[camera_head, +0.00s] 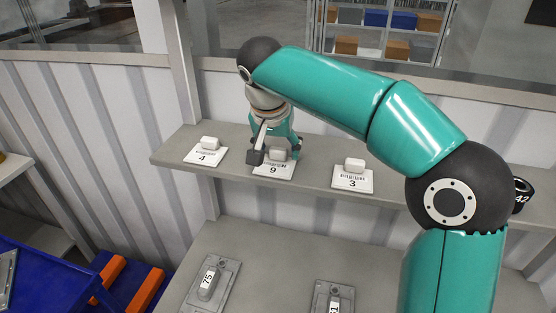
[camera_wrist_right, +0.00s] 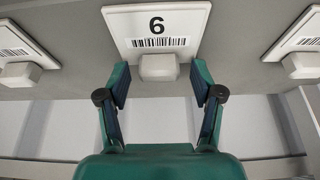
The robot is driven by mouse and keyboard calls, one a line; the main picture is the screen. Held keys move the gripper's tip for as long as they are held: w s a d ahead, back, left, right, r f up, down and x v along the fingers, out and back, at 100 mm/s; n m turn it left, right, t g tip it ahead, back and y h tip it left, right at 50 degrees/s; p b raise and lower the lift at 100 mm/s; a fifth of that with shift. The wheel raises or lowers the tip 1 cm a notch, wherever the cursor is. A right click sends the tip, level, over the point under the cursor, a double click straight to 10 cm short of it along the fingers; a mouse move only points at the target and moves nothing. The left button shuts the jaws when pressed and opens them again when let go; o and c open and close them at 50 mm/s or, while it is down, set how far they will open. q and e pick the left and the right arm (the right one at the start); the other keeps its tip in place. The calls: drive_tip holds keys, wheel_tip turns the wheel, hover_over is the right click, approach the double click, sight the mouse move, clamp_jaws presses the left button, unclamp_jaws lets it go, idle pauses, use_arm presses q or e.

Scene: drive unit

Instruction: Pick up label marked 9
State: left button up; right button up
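The label marked 9 (camera_head: 273,171) is a white plate with a barcode and a pale knob, lying on a grey shelf (camera_head: 310,178) between two similar labels. In the right wrist view it is upside down, so its digit reads like a 6 (camera_wrist_right: 155,28). My right gripper (camera_head: 275,155) is at this label, pointing down from above. In the right wrist view the gripper's fingers (camera_wrist_right: 160,82) are spread apart, on either side of the label's knob (camera_wrist_right: 158,67), with gaps showing. My left gripper is not in view.
Label 4 (camera_head: 206,156) lies to the left and label 3 (camera_head: 352,180) to the right on the same shelf. A lower grey table (camera_head: 265,262) holds grey parts, one marked 75 (camera_head: 208,282). A black object marked 42 (camera_head: 522,196) is at the far right. A corrugated wall stands behind.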

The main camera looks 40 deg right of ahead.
drive_tip(key=c, duration=1)
